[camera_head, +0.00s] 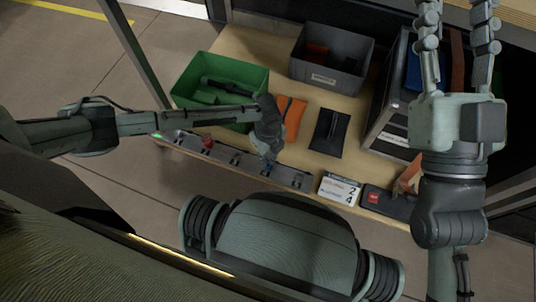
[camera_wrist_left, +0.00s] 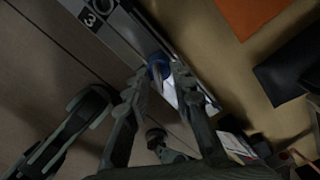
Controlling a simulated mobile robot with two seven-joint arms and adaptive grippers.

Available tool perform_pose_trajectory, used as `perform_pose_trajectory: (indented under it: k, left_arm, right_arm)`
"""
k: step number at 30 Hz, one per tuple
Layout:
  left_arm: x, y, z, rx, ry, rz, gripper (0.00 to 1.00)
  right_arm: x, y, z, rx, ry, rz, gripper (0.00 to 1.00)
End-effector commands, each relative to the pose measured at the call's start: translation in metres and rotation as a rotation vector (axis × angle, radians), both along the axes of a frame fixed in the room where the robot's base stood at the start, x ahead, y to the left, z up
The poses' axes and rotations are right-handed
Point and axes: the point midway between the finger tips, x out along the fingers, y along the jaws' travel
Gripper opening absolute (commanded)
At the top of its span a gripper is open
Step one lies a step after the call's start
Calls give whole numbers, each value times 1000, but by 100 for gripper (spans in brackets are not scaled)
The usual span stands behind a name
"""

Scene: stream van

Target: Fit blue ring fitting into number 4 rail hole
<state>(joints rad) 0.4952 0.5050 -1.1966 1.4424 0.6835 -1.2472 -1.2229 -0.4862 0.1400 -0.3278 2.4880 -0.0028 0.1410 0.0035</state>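The blue ring fitting (camera_wrist_left: 158,66) shows in the left wrist view between the fingertips of my left gripper (camera_wrist_left: 160,74), which look closed on its two sides. In the head view the left gripper (camera_head: 270,158) points down at the grey rail (camera_head: 290,177), with a little blue at its tip. The fitting is over or at a rail place past the one marked 3 (camera_wrist_left: 89,20). The fingers and the low angle hide whether it is seated in the hole. My right gripper (camera_head: 457,25) is open and empty, raised at the upper right.
A red fitting (camera_head: 207,142) stands on the rail's left part. A green bin (camera_head: 185,92), a grey bin (camera_head: 325,75), an orange piece (camera_head: 293,112) and a dark pouch (camera_head: 330,132) lie behind. A card marked 2 and 4 (camera_head: 339,189) is beside the rail's right end.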

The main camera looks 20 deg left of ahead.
Motion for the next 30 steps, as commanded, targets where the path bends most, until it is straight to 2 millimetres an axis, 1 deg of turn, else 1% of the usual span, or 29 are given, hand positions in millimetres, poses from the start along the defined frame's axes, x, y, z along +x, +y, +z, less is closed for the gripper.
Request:
perform_pose_trajectory:
  k: [8,11,14,24,27,30]
  left_arm:
    - [0,0,0,1,1,0,29]
    - [0,0,4,1,-1,0,29]
    - [1,0,16,-2,-3,-1,29]
    - [1,0,87,-2,-3,-1,29]
    - [1,0,103,0,-2,-1,29]
    - [1,0,114,-1,-2,0,29]
  right_arm:
    - [0,0,0,0,0,0,40]
    - [0,0,0,0,0,0,40]
    - [0,0,0,0,0,0,40]
    - [0,0,0,0,0,0,40]
    - [0,0,0,0,0,0,40]
    - [0,0,0,0,0,0,40]
